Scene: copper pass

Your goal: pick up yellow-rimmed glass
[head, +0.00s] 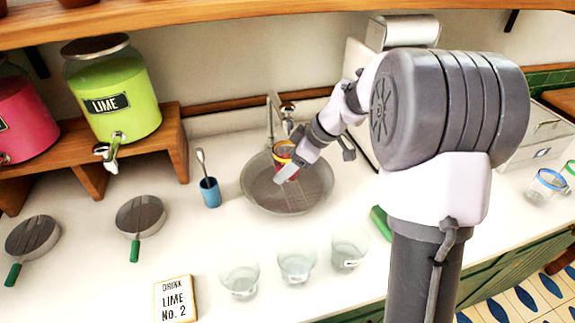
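A glass with a yellow rim and some red on it (284,149) is at the round grey sink basin (257,196), below the tap. It is partly hidden by my gripper (284,176), which reaches in from the right and overlaps it in the head view. Only one pale finger shows clearly, so I cannot tell whether the gripper is open, shut or touching the glass.
Three clear glasses (297,266) stand at the counter's front. A blue cup (210,192) with a utensil stands left of the basin. Two green-handled strainers (140,215) lie farther left, near a sign (175,300). A lime dispenser (112,95) and a blue-rimmed glass (546,184) flank the scene.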

